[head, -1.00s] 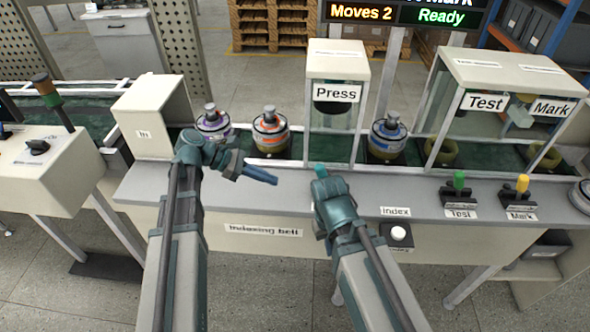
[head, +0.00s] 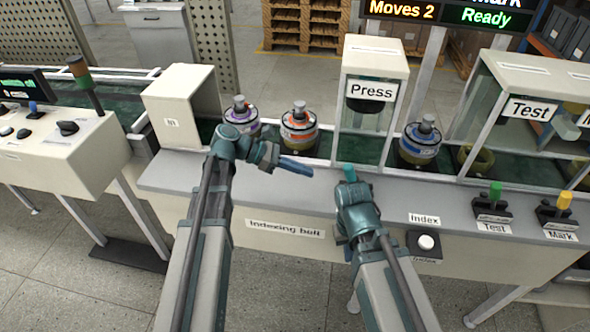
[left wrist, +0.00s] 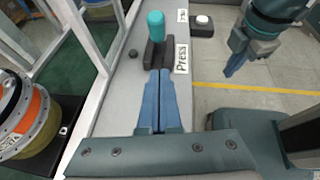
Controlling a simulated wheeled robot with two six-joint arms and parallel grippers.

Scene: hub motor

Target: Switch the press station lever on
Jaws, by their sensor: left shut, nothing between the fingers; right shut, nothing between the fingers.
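The press lever has an upright teal handle (left wrist: 155,25) on a dark base (left wrist: 157,52), beside the "Press" label (left wrist: 181,58). In the head view only its teal tip (head: 349,172) shows above my right arm, in front of the Press station (head: 372,90). My left gripper (head: 311,172) is shut and empty, a little left of the lever; in the left wrist view its blue fingers (left wrist: 160,72) point at the lever base. I cannot tell whether they touch it.
Motors with purple (head: 240,115), orange (head: 299,125) and blue (head: 419,143) bands stand on the belt behind the bench. The Index button (head: 426,242), green Test lever (head: 495,192) and yellow Mark lever (head: 564,201) are to the right. The display reads "Moves 2" and "Ready".

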